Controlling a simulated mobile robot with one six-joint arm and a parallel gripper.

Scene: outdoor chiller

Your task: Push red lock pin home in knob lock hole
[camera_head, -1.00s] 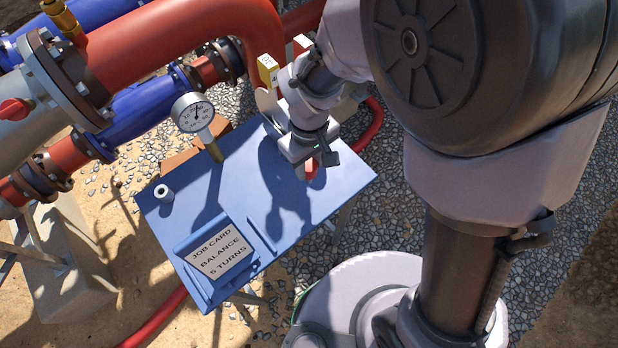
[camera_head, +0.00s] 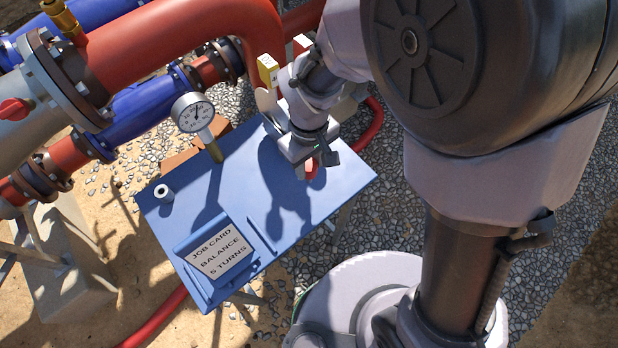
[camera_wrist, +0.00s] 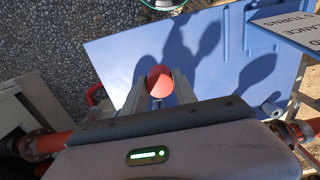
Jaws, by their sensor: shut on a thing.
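My gripper (camera_head: 306,168) points down over the right back part of the blue table, with its body hiding most of what is beneath. In the wrist view its two pale fingers (camera_wrist: 160,100) are shut on a red round-ended piece, which I take to be the red lock pin (camera_wrist: 161,78). Only the round red end shows; its shaft is hidden. A bit of red also shows beside the fingers in the head view, but I cannot tell what it belongs to. I cannot make out the knob or its lock hole in either view.
The blue table (camera_head: 230,195) carries a pressure gauge (camera_head: 193,113), a small pale ring (camera_head: 164,193) and a job card (camera_head: 220,256) reading "BALANCE 5 TURNS". Red and blue pipes run behind it. A yellow tag (camera_head: 268,70) stands close behind my wrist. The table's middle is clear.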

